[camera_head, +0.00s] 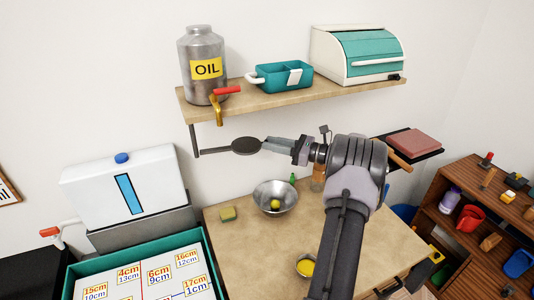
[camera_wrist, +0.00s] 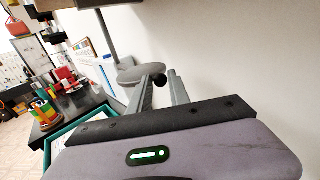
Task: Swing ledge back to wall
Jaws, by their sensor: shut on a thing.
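The ledge is a small dark round plate (camera_head: 246,146) on a thin arm. The arm runs left to a vertical rod (camera_head: 195,138) under the left end of the wall shelf. In the wrist view the plate looks grey (camera_wrist: 138,73) and stands beside the white wall, its rod rising behind it. My gripper (camera_head: 265,146) reaches in from the right and is shut on the ledge at its right edge. In the wrist view a dark knob shows between my fingertips (camera_wrist: 161,82). The exact contact is partly hidden by the fingers.
Above is a wooden shelf (camera_head: 290,99) with an oil can (camera_head: 204,65), a teal container (camera_head: 284,77) and a bread box (camera_head: 358,54). A white tank (camera_head: 124,188) stands at left.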

